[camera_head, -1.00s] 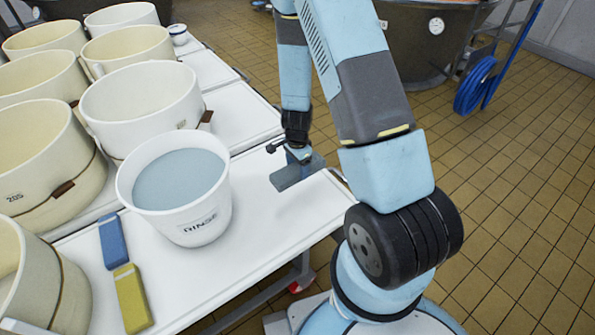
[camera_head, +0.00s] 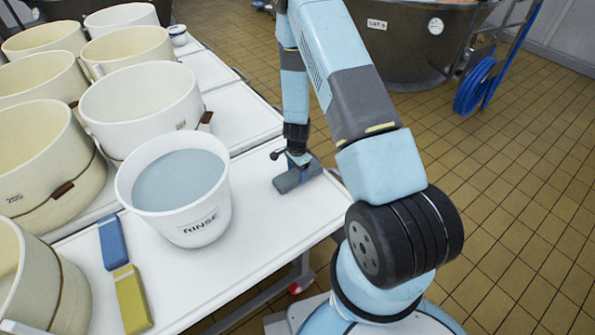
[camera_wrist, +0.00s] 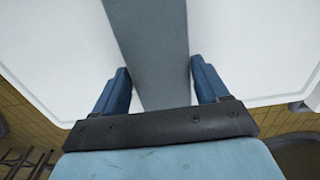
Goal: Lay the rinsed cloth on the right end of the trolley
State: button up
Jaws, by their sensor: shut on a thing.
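The grey-blue cloth (camera_head: 291,180) is at the right end of the white trolley top (camera_head: 262,215), close to its right edge. My gripper (camera_head: 299,161) is above it, pointing down, with its fingers around the cloth. In the wrist view the cloth (camera_wrist: 158,50) is a straight grey strip running between the two blue fingers (camera_wrist: 160,85), over the white top. The cloth is at or just above the surface; I cannot tell if it fully rests there. The white rinse bucket (camera_head: 190,222), holding bluish water, stands left of the cloth, apart from it.
A blue block (camera_head: 112,243) and a yellow block (camera_head: 132,299) lie left of the bucket. Several cream and white tubs (camera_head: 140,105) crowd the left. Clear white surface lies between bucket and cloth. A dark vat (camera_head: 410,45) and blue hose (camera_head: 474,87) stand beyond on the tiled floor.

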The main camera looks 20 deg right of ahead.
jog(key=shift+f, duration=0.15)
jog(key=o, duration=1.2)
notch_tip(320, 180, up, 12)
notch_tip(320, 180, up, 17)
jog(key=n+t+y, duration=0.1)
jog(key=n, duration=0.3)
send_over(297, 172)
jog(key=s+a, duration=0.1)
jog(key=a, duration=0.1)
jog(key=s+r+n+t, duration=0.1)
jog(key=s+r+n, duration=0.15)
jog(key=r, duration=0.45)
jog(key=s+r+n+t, duration=0.1)
jog(key=s+r, duration=0.3)
jog(key=r, duration=0.3)
jog(key=s+r+n+t, duration=0.1)
jog(key=s+r+n, duration=0.1)
jog(key=s+r, duration=0.3)
jog(key=s+d+r+n, duration=0.1)
jog(key=s+r+n, duration=0.1)
jog(key=s+r, duration=0.3)
jog(key=s+d+r+n+t+h, duration=0.1)
jog(key=s+r+n, duration=0.2)
jog(key=s, duration=0.8)
jog(key=shift+d+r+t, duration=0.2)
jog(key=shift+r+t, duration=0.1)
jog(key=shift+r, duration=0.7)
